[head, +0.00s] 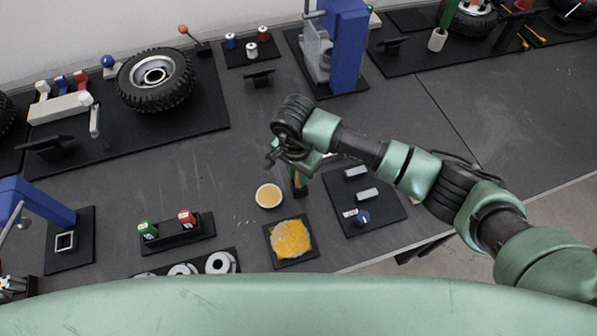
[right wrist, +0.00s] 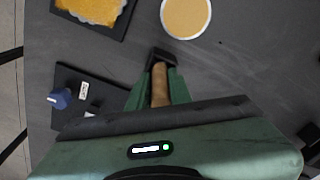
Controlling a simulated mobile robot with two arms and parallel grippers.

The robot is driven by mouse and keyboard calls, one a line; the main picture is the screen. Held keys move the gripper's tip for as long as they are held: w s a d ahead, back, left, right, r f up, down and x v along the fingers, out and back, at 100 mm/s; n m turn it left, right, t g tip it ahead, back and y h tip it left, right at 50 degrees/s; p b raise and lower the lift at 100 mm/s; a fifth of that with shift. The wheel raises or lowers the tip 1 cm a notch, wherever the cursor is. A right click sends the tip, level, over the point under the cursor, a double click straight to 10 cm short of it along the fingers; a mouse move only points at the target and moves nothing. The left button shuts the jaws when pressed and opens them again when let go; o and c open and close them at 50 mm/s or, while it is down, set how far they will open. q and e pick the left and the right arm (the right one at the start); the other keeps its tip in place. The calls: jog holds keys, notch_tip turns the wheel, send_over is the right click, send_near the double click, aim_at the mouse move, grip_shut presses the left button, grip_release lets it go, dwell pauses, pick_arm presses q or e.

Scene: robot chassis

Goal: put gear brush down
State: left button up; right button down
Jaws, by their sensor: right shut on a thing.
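In the right wrist view, the right gripper (right wrist: 159,92) is shut on the gear brush (right wrist: 160,82), which has a wooden handle and a dark end. In the head view the brush is mostly hidden by the gripper and wrist; a bit of the handle and the dark end show below the fingers. I cannot tell whether the brush touches the table. My left gripper is not in view.
A round white dish with yellow content (head: 269,195) and a black pad with a yellow sponge-like block (head: 291,239) are close by. A black tray (head: 388,216) with grey blocks and a blue knob lies to the right. Bare table lies left of the dish.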

jog(key=shift+f, duration=0.1)
jog(key=c, duration=1.3)
grip_release()
